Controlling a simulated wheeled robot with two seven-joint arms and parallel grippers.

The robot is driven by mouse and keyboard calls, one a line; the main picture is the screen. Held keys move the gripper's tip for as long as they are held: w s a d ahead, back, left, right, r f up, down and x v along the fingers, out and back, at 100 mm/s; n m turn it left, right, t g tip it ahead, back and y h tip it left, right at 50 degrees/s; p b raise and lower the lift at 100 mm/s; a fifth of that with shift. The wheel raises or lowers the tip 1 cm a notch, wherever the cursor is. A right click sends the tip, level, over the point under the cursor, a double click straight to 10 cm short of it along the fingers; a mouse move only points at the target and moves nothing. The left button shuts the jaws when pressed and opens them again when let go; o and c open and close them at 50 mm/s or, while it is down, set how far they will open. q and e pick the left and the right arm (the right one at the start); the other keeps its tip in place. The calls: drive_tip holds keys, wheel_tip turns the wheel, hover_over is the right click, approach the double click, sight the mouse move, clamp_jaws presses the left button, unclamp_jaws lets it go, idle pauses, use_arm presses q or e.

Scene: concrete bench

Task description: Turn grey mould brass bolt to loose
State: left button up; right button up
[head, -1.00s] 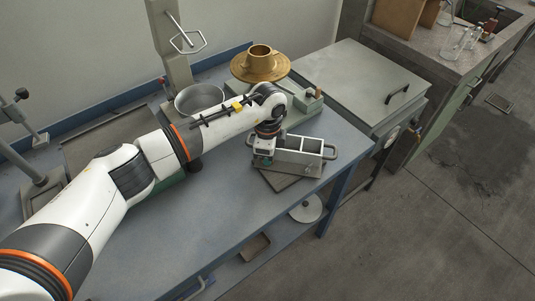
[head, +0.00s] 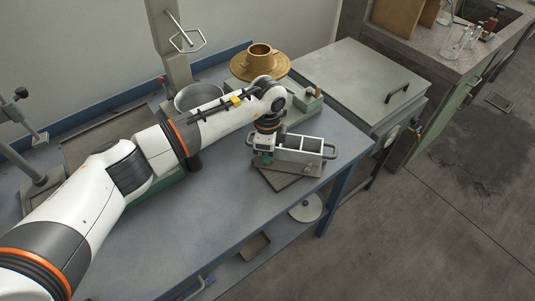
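The grey mould (head: 305,148) is a metal block with open square compartments and a loop handle at its right end. It sits on a dark flat plate (head: 290,179) near the right end of the blue bench. My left gripper (head: 262,160) points down at the left end of the mould, close against it. Its fingertips are small and partly hidden, so I cannot tell whether they are open or shut. The brass bolt cannot be made out; a small greenish spot shows at the mould's front lower side. My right gripper is not in view.
A brass flanged ring (head: 260,64) and a metal bowl (head: 199,97) stand behind my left arm. A grey cabinet with a black handle (head: 397,93) adjoins the bench on the right. The front of the blue bench top (head: 200,232) is clear.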

use_arm(q)
wheel_tip(320, 180, up, 11)
drive_tip(key=b, duration=0.1)
drive_tip(key=shift+b, duration=0.35)
